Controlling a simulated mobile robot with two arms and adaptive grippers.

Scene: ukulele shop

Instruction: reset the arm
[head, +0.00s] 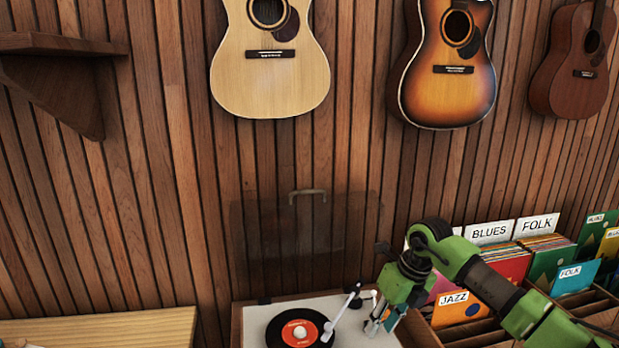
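My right arm (480,277) is green and black and comes in from the lower right. Its gripper (374,322) points down over the right side of a turntable (268,312), close to the white tonearm (341,312). I cannot tell whether it touches the tonearm or whether its fingers are apart. A black record with a red label (300,333) lies on the turntable. The tonearm slants with its head end over the record's right edge. The turntable's clear lid (300,235) stands open behind it. My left gripper is not in view.
Record bins (470,335) with sleeves and cards marked BLUES, FOLK and JAZZ stand right of the turntable, under my arm. A wooden tabletop (110,328) is at the lower left. Guitars (270,70) hang on the slatted wall, and a dark shelf (60,45) is at the upper left.

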